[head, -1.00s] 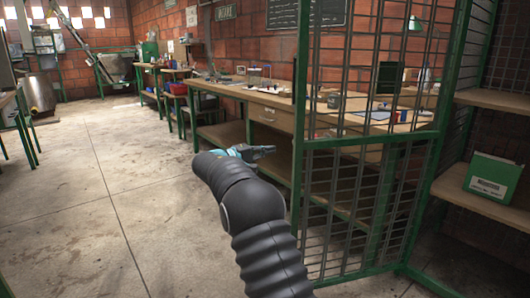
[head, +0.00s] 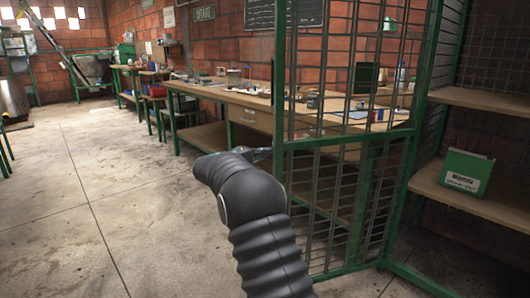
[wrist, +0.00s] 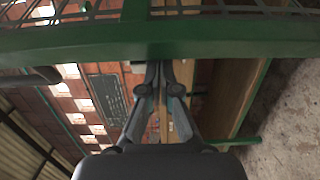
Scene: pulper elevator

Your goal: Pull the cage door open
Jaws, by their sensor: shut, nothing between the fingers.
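The cage door (head: 345,143) is a green-framed panel of dark wire mesh, standing at the centre right in the head view. Its left upright (head: 279,120) is beside my gripper (head: 264,154). My gripper is shut and empty, seen mostly from behind my arm. In the wrist view, a green frame bar (wrist: 90,42) crosses in front of the fingers (wrist: 158,68), with mesh above it. A dark rounded bar (wrist: 30,77) shows at the left there; I cannot tell what it is. Whether the fingers touch the frame is unclear.
A long wooden workbench (head: 215,90) with small items runs behind the mesh. Shelves (head: 480,196) with a green box (head: 465,171) stand inside the cage at the right. The concrete floor (head: 110,185) at the left is clear.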

